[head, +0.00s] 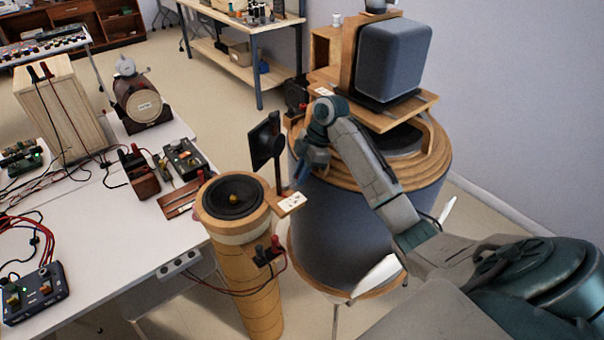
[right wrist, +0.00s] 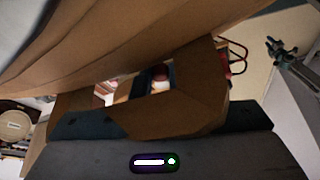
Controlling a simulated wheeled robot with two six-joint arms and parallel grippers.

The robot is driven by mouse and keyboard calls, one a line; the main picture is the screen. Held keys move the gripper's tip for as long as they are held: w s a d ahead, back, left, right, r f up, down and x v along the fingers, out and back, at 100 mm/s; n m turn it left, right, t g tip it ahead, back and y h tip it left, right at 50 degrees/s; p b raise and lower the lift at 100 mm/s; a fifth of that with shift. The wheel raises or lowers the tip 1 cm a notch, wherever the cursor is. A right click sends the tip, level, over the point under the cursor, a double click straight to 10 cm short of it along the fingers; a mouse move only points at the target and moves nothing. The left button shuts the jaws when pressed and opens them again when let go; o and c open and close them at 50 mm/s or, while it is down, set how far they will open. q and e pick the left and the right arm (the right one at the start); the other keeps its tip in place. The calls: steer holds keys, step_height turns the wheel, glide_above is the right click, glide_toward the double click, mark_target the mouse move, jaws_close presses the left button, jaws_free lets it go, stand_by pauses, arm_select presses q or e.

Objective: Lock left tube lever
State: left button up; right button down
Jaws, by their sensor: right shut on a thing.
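The left tube (head: 247,278) is a tall wooden cylinder with a black speaker cone (head: 233,197) facing up in its top. A dark upright post (head: 277,155) with a black paddle (head: 265,140) stands beside its rim. A wooden arm with a white plate (head: 291,203) juts from the rim. No lever can be told for sure. My right gripper (head: 310,163) points down between this post and the large grey tube (head: 340,235). In the right wrist view a brown, wood-coloured piece (right wrist: 175,112) lies close ahead. My left gripper is out of view.
The large tube carries wooden rings (head: 430,172) and a grey box speaker (head: 393,60) on a wooden stand. A white table (head: 110,235) with wired devices is at left. Red and black terminals (head: 268,250) with hanging wires project from the left tube.

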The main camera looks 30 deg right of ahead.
steer(key=shift+w+r+n+g+p, duration=0.1)
steer(key=shift+w+n+g+p, duration=0.35)
steer(key=shift+n+p, duration=0.5)
steer(key=shift+w+n+g+p, duration=0.4)
steer(key=shift+n+p, duration=0.3)
steer(key=shift+n, duration=0.45)
steer(key=shift+d, duration=0.1)
steer(key=c, duration=1.4)
jaws_free()
steer(key=shift+o, duration=0.2)
